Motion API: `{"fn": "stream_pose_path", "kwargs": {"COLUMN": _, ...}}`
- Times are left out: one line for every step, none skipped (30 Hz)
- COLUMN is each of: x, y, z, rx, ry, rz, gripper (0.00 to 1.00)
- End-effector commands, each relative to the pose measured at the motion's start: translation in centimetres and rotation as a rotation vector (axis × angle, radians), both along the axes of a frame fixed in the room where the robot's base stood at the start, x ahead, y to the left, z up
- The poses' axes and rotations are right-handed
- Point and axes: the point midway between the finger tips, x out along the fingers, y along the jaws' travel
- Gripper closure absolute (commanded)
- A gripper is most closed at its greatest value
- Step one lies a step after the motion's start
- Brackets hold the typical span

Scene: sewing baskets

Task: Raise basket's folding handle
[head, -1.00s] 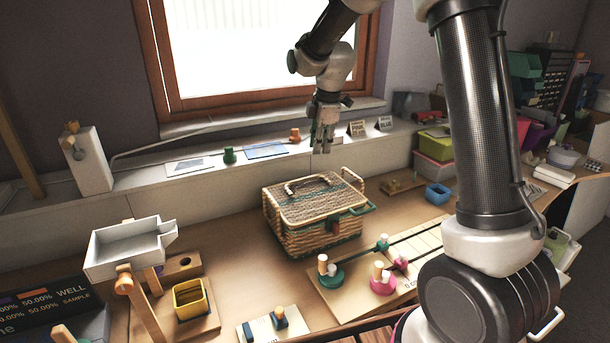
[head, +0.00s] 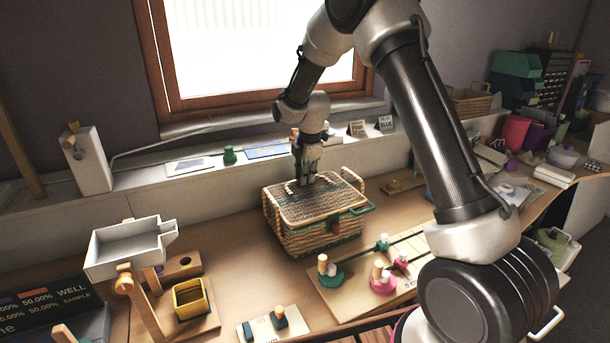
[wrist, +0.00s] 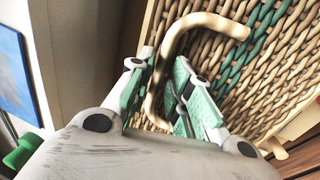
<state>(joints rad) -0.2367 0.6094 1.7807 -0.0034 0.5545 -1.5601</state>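The woven basket (head: 313,236) stands on the workbench with its lid closed, tan with green bands. Its folding handle (wrist: 188,22), a tan bent bar, lies low over the woven lid (wrist: 285,60). My gripper (head: 305,181) points down at the lid's back left part in the head view. In the wrist view my gripper (wrist: 163,85) is open, its two green-padded fingers on either side of one leg of the handle. The handle leg looks closer to the left finger; contact is unclear. In the head view the gripper hides much of the handle.
A board with colored pegs (head: 383,284) lies in front right. A white tray (head: 128,250) and a yellow open box (head: 190,300) stand left. A ledge (head: 130,190) runs behind the basket.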

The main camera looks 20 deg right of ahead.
Motion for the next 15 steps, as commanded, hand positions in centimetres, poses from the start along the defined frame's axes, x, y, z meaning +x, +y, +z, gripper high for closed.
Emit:
{"fn": "stream_pose_path", "kwargs": {"x": 0.0, "y": 0.0, "z": 0.01, "rx": 0.0, "ry": 0.0, "rz": 0.0, "gripper": 0.8}}
{"fn": "stream_pose_path", "kwargs": {"x": 0.0, "y": 0.0, "z": 0.01, "rx": 0.0, "ry": 0.0, "rz": 0.0, "gripper": 0.8}}
{"fn": "stream_pose_path", "kwargs": {"x": 0.0, "y": 0.0, "z": 0.02, "rx": 0.0, "ry": 0.0, "rz": 0.0, "gripper": 0.8}}
{"fn": "stream_pose_path", "kwargs": {"x": 0.0, "y": 0.0, "z": 0.02, "rx": 0.0, "ry": 0.0, "rz": 0.0, "gripper": 0.81}}
{"fn": "stream_pose_path", "kwargs": {"x": 0.0, "y": 0.0, "z": 0.02, "rx": 0.0, "ry": 0.0, "rz": 0.0, "gripper": 0.87}}
{"fn": "stream_pose_path", "kwargs": {"x": -0.01, "y": 0.0, "z": 0.02, "rx": 0.0, "ry": 0.0, "rz": 0.0, "gripper": 0.94}}
{"fn": "stream_pose_path", "kwargs": {"x": -0.02, "y": 0.0, "z": 0.03, "rx": 0.0, "ry": 0.0, "rz": 0.0, "gripper": 1.0}}
{"fn": "stream_pose_path", "kwargs": {"x": -0.02, "y": 0.0, "z": 0.03, "rx": 0.0, "ry": 0.0, "rz": 0.0, "gripper": 1.0}}
{"fn": "stream_pose_path", "kwargs": {"x": -0.02, "y": 0.0, "z": 0.03, "rx": 0.0, "ry": 0.0, "rz": 0.0, "gripper": 1.0}}
{"fn": "stream_pose_path", "kwargs": {"x": -0.02, "y": 0.0, "z": 0.03, "rx": 0.0, "ry": 0.0, "rz": 0.0, "gripper": 1.0}}
{"fn": "stream_pose_path", "kwargs": {"x": -0.02, "y": 0.0, "z": 0.03, "rx": 0.0, "ry": 0.0, "rz": 0.0, "gripper": 1.0}}
{"fn": "stream_pose_path", "kwargs": {"x": -0.01, "y": -0.01, "z": 0.04, "rx": 0.0, "ry": 0.0, "rz": 0.0, "gripper": 1.0}}
{"fn": "stream_pose_path", "kwargs": {"x": -0.01, "y": -0.01, "z": 0.04, "rx": 0.0, "ry": 0.0, "rz": 0.0, "gripper": 1.0}}
{"fn": "stream_pose_path", "kwargs": {"x": -0.03, "y": -0.02, "z": 0.05, "rx": 0.0, "ry": -0.002, "rz": 0.0, "gripper": 1.0}}
{"fn": "stream_pose_path", "kwargs": {"x": -0.04, "y": -0.01, "z": 0.06, "rx": 0.001, "ry": -0.004, "rz": 0.0, "gripper": 1.0}}
